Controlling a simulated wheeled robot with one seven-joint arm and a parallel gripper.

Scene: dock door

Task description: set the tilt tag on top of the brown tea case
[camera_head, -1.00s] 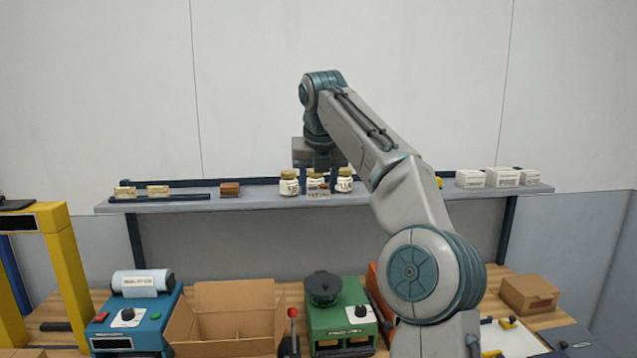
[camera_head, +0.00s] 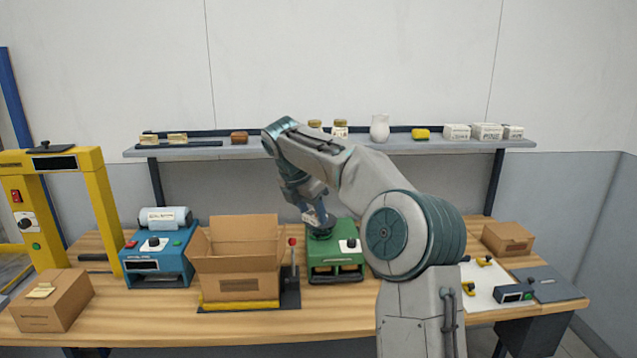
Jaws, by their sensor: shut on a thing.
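My gripper (camera_head: 318,222) points down in front of the shelf, just above the green machine, partly hidden by my arm. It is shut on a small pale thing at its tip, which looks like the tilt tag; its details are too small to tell. The open brown carton (camera_head: 238,262) stands left of the gripper with its flaps up. Closed brown cartons stand at the front left (camera_head: 48,315) and the back right (camera_head: 508,240). I cannot read which of these is the tea case.
The green machine (camera_head: 335,262) is below my gripper, and a red-knobbed lever (camera_head: 292,258) stands beside it. A blue machine (camera_head: 158,258) and a yellow frame (camera_head: 100,205) are at left. The shelf (camera_head: 290,149) holds jars and white boxes. The front bench strip (camera_head: 200,325) is clear.

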